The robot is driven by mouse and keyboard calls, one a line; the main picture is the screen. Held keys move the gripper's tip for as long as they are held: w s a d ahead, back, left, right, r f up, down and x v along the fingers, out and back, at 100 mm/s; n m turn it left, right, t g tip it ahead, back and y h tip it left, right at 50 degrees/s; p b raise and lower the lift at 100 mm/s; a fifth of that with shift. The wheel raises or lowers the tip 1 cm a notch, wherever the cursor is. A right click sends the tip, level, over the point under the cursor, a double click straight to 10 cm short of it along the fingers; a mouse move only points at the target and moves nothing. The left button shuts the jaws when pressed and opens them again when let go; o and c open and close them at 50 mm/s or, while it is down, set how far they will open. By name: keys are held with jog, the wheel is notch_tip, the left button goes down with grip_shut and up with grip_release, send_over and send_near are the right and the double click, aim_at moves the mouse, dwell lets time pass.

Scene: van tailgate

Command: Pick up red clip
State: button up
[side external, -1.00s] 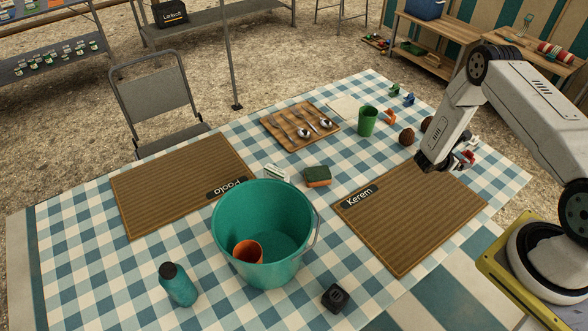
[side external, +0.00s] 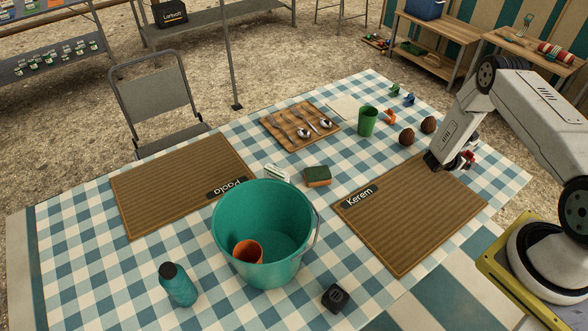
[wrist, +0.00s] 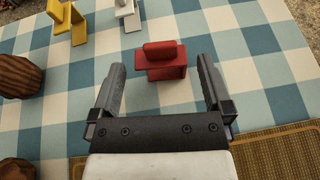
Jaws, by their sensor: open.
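The red clip (wrist: 163,62) lies on the blue-and-white checked cloth in the wrist view, seen ahead between the two finger ends. It also shows as a small red patch (side external: 468,158) beside my gripper in the side view, partly hidden by it. My gripper (wrist: 160,74) is open and empty, with one finger to the left and one to the right of the clip in the picture. I cannot tell the exact height of the fingers above the cloth.
A yellow clip (wrist: 66,18) and a whitish clip (wrist: 128,14) lie beyond the red one. Brown round objects (wrist: 18,76) sit at left. The Kerem placemat (side external: 412,222) lies below my gripper. A green cup (side external: 367,121) and teal bucket (side external: 228,215) stand farther left.

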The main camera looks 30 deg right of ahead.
aim_at(469, 152)
jog(key=shift+x, duration=1.75)
jog(key=c, duration=1.2)
jog(key=shift+o, duration=0.2)
jog(key=shift+r, duration=0.2)
jog(key=shift+r, duration=0.85)
jog(key=s+a+r, duration=1)
jog(key=r, duration=0.1)
